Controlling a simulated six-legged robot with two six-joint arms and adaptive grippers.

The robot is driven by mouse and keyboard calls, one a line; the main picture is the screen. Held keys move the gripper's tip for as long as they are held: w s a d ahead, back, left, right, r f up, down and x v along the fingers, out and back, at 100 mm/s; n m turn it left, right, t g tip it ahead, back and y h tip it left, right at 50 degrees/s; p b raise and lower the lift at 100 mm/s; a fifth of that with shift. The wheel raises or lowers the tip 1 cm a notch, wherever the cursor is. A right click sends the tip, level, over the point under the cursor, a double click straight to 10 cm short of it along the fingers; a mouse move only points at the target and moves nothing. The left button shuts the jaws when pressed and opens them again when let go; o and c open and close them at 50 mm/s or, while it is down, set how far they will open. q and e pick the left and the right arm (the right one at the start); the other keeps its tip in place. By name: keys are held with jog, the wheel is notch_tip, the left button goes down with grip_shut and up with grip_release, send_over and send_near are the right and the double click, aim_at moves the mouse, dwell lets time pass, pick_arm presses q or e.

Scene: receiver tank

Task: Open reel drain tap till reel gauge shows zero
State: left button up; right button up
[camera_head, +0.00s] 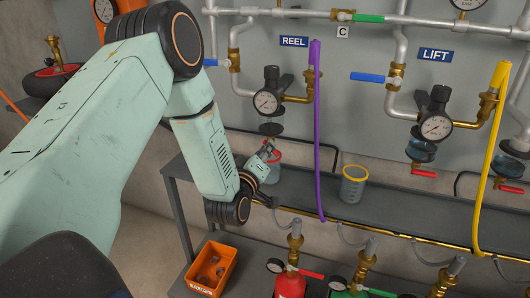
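The reel gauge (265,102) is a round white dial on the regulator under the blue REEL sign (294,41); its needle is too small to read. Below it hangs the reel filter bowl (271,129), with the reel drain tap at its underside, mostly hidden by my gripper. My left gripper (267,149) comes in from the left and is just below the bowl, close to the tap. I cannot tell whether it touches the tap, or whether its fingers are open or shut. My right gripper is not in view.
A clear cup (272,172) stands behind my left gripper, partly hidden. A yellow-rimmed cup (353,184) stands on the grey shelf (400,208). A purple hose (316,130) hangs right of the reel unit. The LIFT unit has its own gauge (436,127) and red tap (425,173).

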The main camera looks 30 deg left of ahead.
pick_arm(q)
jog(key=shift+c, duration=0.4)
grip_shut()
jog(key=m+p, duration=0.4)
jog(key=m, duration=0.1)
jog(key=shift+a+f, duration=0.1)
jog(key=shift+o, duration=0.4)
grip_release()
